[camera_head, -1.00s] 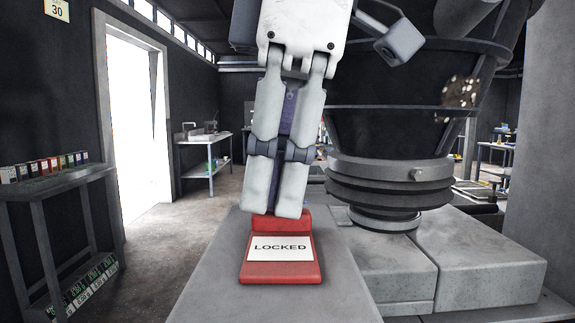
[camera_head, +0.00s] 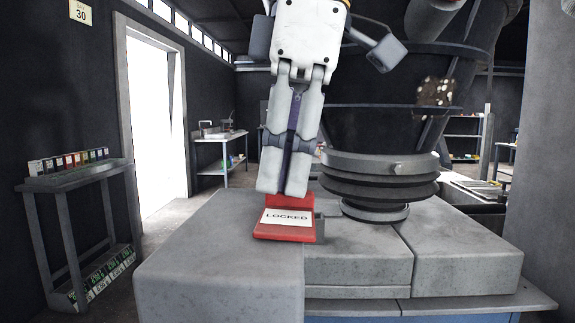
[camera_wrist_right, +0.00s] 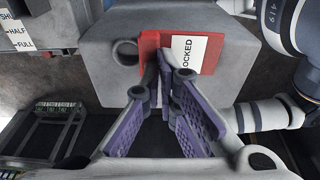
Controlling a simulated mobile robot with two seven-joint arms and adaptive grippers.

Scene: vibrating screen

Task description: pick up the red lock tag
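The red lock tag (camera_head: 284,236) has a white label reading LOCKED and a raised red back part. In the head view it shows over the grey block; I cannot tell whether it still touches it. My right gripper (camera_head: 283,190) points down from above, its tips at the raised back part. In the right wrist view the purple-padded fingers (camera_wrist_right: 166,88) converge on the red strip of the tag (camera_wrist_right: 149,44), one on each side, and look shut on it. The fingers hide part of that strip. My left gripper is not in view.
The grey block (camera_head: 215,245) has free top space left of the tag. A large dark machine with a ribbed collar (camera_head: 378,178) stands close right of the gripper, beside another grey block (camera_head: 455,245). A shelf with small coloured boxes (camera_head: 75,178) stands at the left wall.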

